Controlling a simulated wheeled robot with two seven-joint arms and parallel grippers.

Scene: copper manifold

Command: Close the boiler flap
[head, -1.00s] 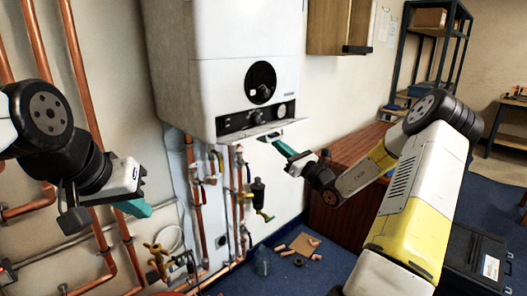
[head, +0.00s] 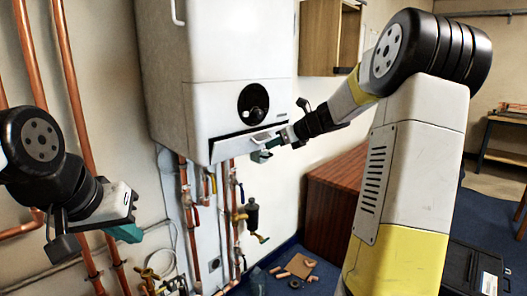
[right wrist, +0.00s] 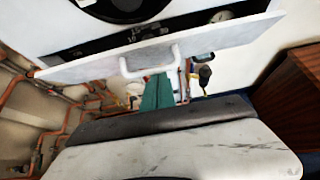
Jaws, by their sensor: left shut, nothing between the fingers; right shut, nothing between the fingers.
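The white boiler (head: 225,60) hangs on the wall in the head view. Its flap (head: 228,150), a white panel along the lower front, is tilted up, with a narrow dark gap above it. In the right wrist view the flap (right wrist: 225,42) stands partly off the dark control strip (right wrist: 90,48), and its white U-shaped handle (right wrist: 150,65) faces me. My right gripper (head: 262,156) is shut and empty at the flap's right part; its teal fingers (right wrist: 158,92) lie close to the handle. I cannot tell if they touch. My left gripper (head: 125,233) is shut and empty, well left of the boiler.
Copper pipes and valves (head: 238,215) run below the boiler. More copper pipes (head: 70,110) stand at the left. A wooden cabinet (head: 320,38) hangs right of the boiler, and a brown wooden unit (head: 335,200) stands below. Small parts (head: 300,265) lie on the blue floor.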

